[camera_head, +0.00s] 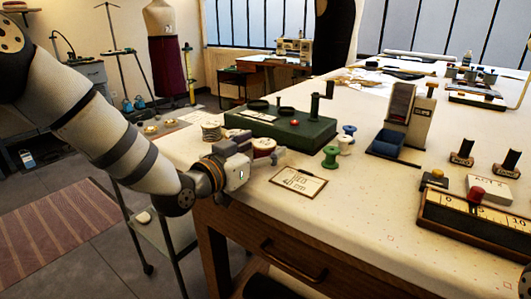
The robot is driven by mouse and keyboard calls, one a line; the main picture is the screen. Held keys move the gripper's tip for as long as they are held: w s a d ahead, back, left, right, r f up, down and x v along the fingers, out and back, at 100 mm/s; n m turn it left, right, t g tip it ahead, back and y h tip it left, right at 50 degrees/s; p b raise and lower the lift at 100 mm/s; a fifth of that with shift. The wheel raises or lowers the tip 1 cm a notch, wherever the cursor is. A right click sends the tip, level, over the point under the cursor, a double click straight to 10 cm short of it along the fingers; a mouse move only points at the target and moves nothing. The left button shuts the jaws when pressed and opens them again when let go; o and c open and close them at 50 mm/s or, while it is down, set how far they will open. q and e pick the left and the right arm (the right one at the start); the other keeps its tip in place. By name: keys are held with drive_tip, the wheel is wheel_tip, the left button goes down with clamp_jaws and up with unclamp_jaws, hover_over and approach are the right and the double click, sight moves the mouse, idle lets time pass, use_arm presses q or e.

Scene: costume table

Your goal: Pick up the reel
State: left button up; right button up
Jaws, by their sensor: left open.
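Several reels stand around the green box at the left of the table: a pale reel (212,131), a dark red and white reel (264,147), a green reel (330,157), a white reel (344,145) and a blue reel (349,130). I cannot tell which one the task names. My left gripper (274,158) is open at the table's left front edge, close to the dark red reel. Its white body hides part of the area behind, and I cannot tell whether it touches that reel.
The green box (285,130) with a crank stands behind the reels. A written card (298,182) lies in front. A blue-trayed stand (398,145) and a numbered box (475,217) are to the right. The table cloth (385,220) is clear at the front middle.

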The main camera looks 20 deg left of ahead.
use_arm(q)
drive_tip(key=shift+r, duration=0.15)
drive_tip(key=c, duration=1.3)
